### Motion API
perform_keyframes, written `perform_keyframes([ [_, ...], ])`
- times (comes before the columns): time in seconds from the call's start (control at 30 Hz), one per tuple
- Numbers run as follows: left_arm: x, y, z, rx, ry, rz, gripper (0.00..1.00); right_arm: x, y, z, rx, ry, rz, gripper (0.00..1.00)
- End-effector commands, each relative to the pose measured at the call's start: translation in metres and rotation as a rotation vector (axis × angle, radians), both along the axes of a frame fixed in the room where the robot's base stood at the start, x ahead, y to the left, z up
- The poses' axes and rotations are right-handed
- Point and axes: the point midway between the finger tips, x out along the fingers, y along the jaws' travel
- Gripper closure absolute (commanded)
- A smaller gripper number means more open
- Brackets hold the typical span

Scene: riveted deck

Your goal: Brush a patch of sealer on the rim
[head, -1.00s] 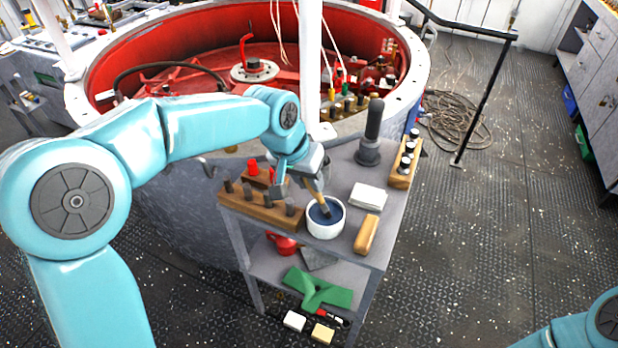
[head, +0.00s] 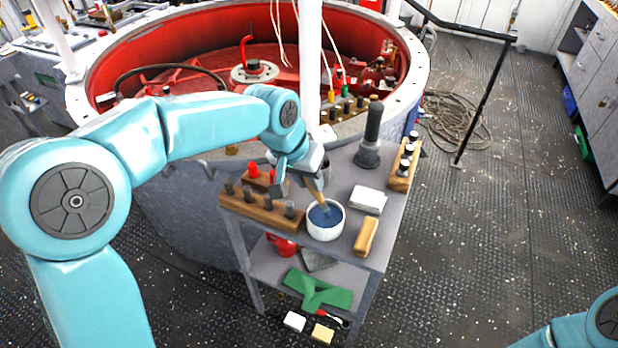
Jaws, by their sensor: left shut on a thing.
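My left gripper (head: 300,180) is shut on a brush (head: 315,192) with a wooden handle. The brush slants down into a white pot (head: 325,233) of dark blue sealer (head: 324,215), and its bristle end is in or at the sealer. The pot stands on the top of a grey cart. The pale rim (head: 412,98) of the large round red-lined tub curves behind the cart, apart from the brush. Only a piece of my right arm shows at the lower right; its gripper is out of view.
The cart top (head: 337,178) also holds a wooden peg block (head: 262,211), a dark upright tool (head: 371,135), a white block (head: 368,199) and a tan block (head: 366,237). A green cloth (head: 318,290) lies below. A white post (head: 311,60) rises by the rim. A black railing (head: 485,95) stands right.

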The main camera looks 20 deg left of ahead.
Motion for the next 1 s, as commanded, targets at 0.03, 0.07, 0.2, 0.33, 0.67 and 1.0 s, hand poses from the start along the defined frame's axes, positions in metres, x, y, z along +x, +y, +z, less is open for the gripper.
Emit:
perform_keyframes([
  [0.03, 0.0, 0.0, 0.01, 0.0, -0.002, 0.0, 1.0, 0.0, 0.0, 0.008, 0.0, 0.0, 0.0, 0.57],
  [0.07, 0.0, 0.0, 0.013, 0.0, -0.002, 0.0, 1.0, 0.0, 0.0, 0.011, 0.0, 0.0, 0.0, 0.57],
  [0.2, 0.001, 0.0, 0.025, -0.001, -0.003, 0.0, 1.0, 0.0, 0.0, 0.021, 0.0, 0.0, 0.0, 0.57],
  [0.33, 0.001, 0.0, 0.037, -0.001, -0.004, 0.0, 1.0, 0.0, 0.0, 0.03, 0.0, 0.0, 0.0, 0.57],
  [0.67, 0.0, 0.0, 0.058, 0.0, -0.002, 0.0, 1.0, 0.0, 0.0, 0.046, 0.0, 0.0, 0.0, 0.57],
  [1.0, 0.0, 0.0, 0.056, 0.0, -0.003, 0.001, 1.0, 0.0, 0.0, 0.045, 0.0, 0.0, 0.0, 0.57],
])
